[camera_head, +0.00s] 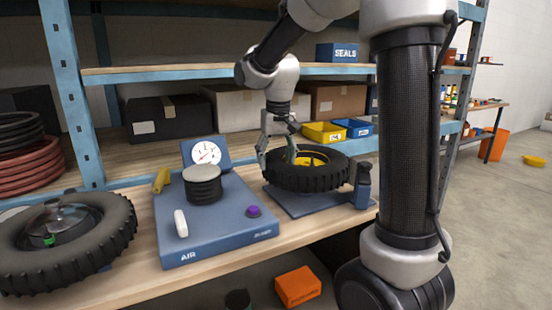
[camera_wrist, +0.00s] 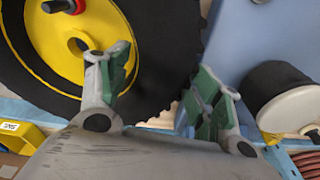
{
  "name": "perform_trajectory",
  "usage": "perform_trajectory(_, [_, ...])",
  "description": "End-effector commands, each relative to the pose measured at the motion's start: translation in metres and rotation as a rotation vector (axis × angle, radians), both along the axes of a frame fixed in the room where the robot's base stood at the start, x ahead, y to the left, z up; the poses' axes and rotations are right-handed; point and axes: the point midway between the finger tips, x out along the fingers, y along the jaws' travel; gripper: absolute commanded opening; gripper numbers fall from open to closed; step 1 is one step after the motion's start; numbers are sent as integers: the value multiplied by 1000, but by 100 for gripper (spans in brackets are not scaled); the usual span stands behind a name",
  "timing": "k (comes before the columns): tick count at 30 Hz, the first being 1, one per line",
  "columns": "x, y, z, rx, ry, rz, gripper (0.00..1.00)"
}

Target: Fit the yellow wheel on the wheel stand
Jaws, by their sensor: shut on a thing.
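The yellow wheel, a black knobby tyre with a yellow hub (camera_head: 311,159), lies about flat over the blue plate of the wheel stand (camera_head: 296,206) on the bench. In the wrist view, the yellow hub (camera_wrist: 58,42) fills the upper left, with a hole and a red-and-black part in it. My gripper (camera_head: 277,154) is at the left side of the wheel and shut on its tyre. In the wrist view, one finger of my gripper (camera_wrist: 160,92) overlaps the hub side and the other is outside the tyre. The wheel hides most of the stand, so I cannot tell whether it is seated.
Left of the wheel is a blue AIR board (camera_head: 215,235) with a gauge (camera_head: 206,153) and black stack (camera_head: 203,184). A dark bottle (camera_head: 362,186) stands close right of the wheel. Another tyre (camera_head: 100,245) lies at left. Yellow (camera_head: 324,133) and blue bins sit behind.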

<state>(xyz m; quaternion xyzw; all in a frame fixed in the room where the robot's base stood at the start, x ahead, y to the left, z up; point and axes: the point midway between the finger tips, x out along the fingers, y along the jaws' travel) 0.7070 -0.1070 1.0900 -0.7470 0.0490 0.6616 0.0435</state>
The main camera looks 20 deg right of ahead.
Motion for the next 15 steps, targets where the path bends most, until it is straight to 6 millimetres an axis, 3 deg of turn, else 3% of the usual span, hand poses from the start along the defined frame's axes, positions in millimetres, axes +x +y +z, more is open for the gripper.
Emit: perform_trajectory(15, [0,0,-10,0,-1,1,20])
